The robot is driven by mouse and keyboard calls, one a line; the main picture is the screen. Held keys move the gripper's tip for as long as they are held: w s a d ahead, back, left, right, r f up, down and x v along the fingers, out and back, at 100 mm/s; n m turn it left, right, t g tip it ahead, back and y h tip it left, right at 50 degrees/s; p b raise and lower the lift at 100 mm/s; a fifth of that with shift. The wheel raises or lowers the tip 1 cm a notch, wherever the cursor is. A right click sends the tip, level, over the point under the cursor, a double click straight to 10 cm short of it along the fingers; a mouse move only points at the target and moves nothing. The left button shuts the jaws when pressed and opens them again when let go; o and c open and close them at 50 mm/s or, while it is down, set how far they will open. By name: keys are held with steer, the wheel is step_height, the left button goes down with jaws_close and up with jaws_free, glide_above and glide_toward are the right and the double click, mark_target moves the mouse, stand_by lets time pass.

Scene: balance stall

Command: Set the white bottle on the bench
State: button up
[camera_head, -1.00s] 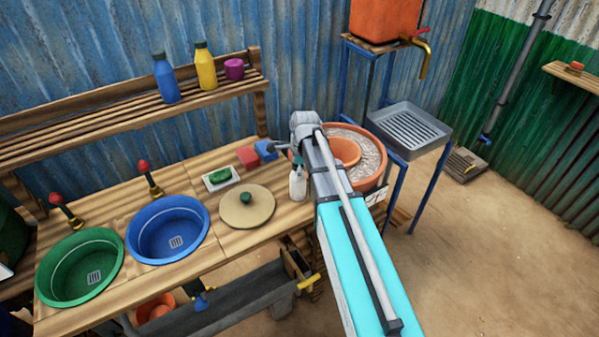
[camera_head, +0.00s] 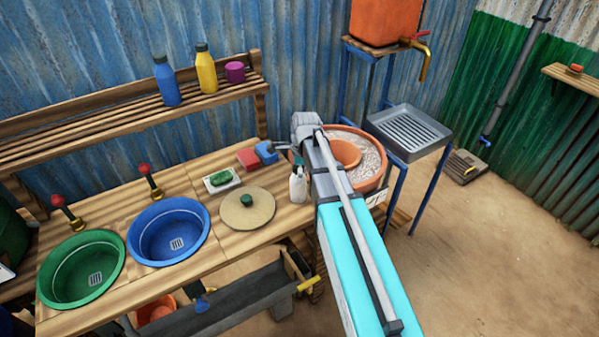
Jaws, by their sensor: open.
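The white bottle (camera_head: 298,187) has a dark green top and stands upright at the right end of the wooden bench (camera_head: 258,241), just left of my arm. My gripper (camera_head: 281,147) shows only in small part, as a grey piece beside my wrist, above and behind the bottle and close to the blue block. It is open. My arm hides most of it, so its exact gap to the bottle cannot be told. Nothing is seen held in it.
A round lid (camera_head: 247,212), a soap dish (camera_head: 221,181), a red block (camera_head: 248,159) and a blue block (camera_head: 266,152) lie near the bottle. A blue basin (camera_head: 168,231) and green basin (camera_head: 81,270) are left. A clay bowl (camera_head: 372,150) stands right, behind my arm.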

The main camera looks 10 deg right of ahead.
steer(key=shift+d+r+p, duration=0.2)
steer(key=shift+r+p, duration=1.6)
steer(key=shift+r, duration=0.1)
steer(key=shift+d+r+p, duration=0.25)
steer(key=shift+r+p, duration=1.55)
steer(key=shift+r, duration=0.05)
steer(key=shift+d+r+p, duration=0.2)
steer(key=shift+r+p, duration=1.6)
steer(key=shift+r, duration=0.1)
steer(key=shift+s, duration=0.1)
steer(key=shift+s+n, duration=0.35)
steer(key=shift+n, duration=0.05)
steer(key=s+a+n+h, duration=0.1)
steer(key=s+n, duration=1.4)
steer(key=n, duration=0.3)
steer(key=shift+s+n, duration=0.25)
steer(key=shift+n, duration=0.15)
